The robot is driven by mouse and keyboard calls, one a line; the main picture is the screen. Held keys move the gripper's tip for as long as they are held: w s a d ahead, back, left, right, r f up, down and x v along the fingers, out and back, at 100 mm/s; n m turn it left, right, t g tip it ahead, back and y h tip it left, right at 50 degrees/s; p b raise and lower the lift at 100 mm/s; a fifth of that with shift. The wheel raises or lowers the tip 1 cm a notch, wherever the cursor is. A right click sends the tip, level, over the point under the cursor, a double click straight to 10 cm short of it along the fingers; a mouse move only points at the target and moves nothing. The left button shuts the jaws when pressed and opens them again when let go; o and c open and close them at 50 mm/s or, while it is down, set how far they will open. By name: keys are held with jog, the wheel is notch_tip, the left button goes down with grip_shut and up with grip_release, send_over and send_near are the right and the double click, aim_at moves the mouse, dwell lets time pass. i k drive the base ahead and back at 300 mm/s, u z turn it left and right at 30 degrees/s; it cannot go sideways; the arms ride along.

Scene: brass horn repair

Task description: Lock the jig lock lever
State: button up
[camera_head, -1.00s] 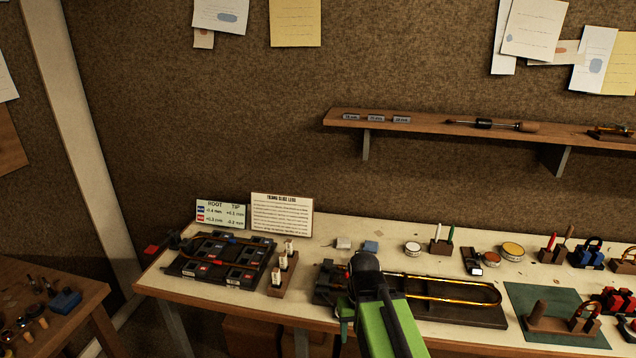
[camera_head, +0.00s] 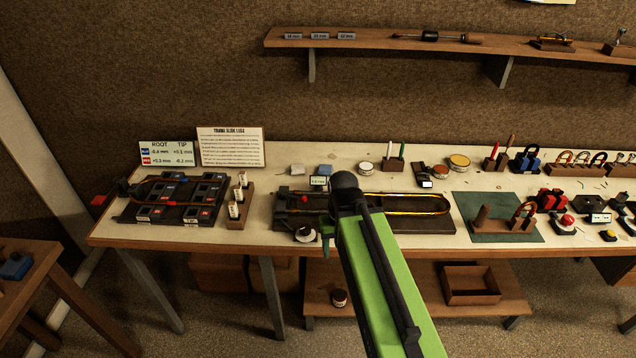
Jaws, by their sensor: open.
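A dark jig (camera_head: 405,222) with a long brass slide (camera_head: 420,197) lies along the front of the bench. A small red part (camera_head: 305,199) shows at its left end, with a round dial (camera_head: 305,234) in front; I cannot tell whether the red part is the lock lever or how it is set. A second dark rack (camera_head: 185,212) with several blue and red marked blocks lies further left. My green arm reaches up from below, and my gripper (camera_head: 343,195) is over the jig's left part. It is open; its fingertips are mostly hidden by the black wrist.
A wooden block with white pegs (camera_head: 238,204) stands left of the jig. A small display (camera_head: 319,182) is behind it. A green mat (camera_head: 497,212) with a wooden stand lies to the right. A shelf (camera_head: 440,42) runs above. A wooden tray (camera_head: 470,285) sits beneath the bench.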

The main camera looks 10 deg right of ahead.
aim_at(303, 199)
jog(key=z, duration=0.05)
jog(key=k, duration=0.1)
jog(key=u, duration=2.85)
jog(key=k, duration=0.9)
jog(key=z, duration=0.95)
jog(key=i, duration=1.05)
jog(key=u, duration=0.15)
